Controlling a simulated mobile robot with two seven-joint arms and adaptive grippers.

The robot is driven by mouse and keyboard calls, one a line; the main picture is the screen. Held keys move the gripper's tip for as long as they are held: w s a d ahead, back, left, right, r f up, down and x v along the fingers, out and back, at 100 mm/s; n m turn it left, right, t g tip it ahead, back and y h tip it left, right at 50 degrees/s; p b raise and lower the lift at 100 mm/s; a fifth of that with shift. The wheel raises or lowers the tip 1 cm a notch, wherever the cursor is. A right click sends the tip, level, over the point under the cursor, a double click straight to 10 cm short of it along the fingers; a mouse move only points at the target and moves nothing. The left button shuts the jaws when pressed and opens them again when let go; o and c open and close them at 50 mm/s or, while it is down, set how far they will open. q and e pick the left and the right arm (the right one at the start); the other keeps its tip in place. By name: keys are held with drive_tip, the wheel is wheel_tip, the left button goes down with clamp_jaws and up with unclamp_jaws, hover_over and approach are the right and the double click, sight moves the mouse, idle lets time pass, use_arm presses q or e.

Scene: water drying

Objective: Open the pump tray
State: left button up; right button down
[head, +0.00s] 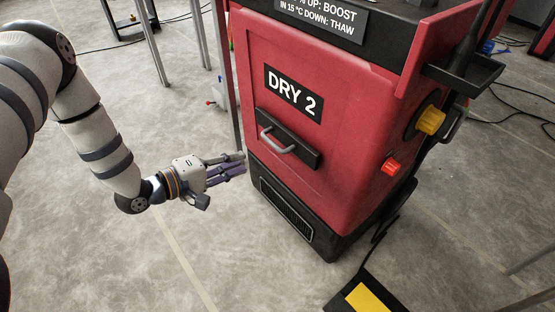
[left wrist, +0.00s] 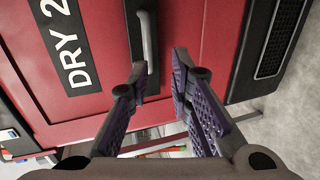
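A red machine (head: 335,110) labelled DRY 2 has a black front panel (head: 300,150) with a grey bar handle (head: 276,142). This panel looks like the tray front, and it sits flush against the machine. My left gripper (head: 243,164) is open and empty, just left of and below the handle, with its fingers pointing toward the machine. In the left wrist view, the handle (left wrist: 149,40) lies ahead of the open fingers (left wrist: 160,72), nearer the left finger. I cannot tell whether a fingertip touches it. My right gripper is out of view.
A black vent (head: 287,212) is low on the machine. A yellow knob (head: 430,121) and red button (head: 390,165) are on its right side. A black and yellow pedal (head: 362,298) lies on the floor.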

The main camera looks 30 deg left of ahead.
sight(269, 143)
use_arm(q)
drive_tip(key=shift+t, duration=0.4)
drive_tip(key=b+x, duration=0.1)
drive_tip(key=x, duration=0.3)
drive_tip(key=b+x, duration=0.1)
drive_tip(key=x, duration=0.3)
drive_tip(key=r+b+x, duration=0.1)
drive_tip(key=x, duration=0.3)
drive_tip(key=shift+w+a, duration=0.35)
drive_tip(key=shift+a, duration=0.05)
drive_tip(key=shift+r, duration=0.1)
drive_tip(key=shift+c, duration=0.5)
clamp_jaws()
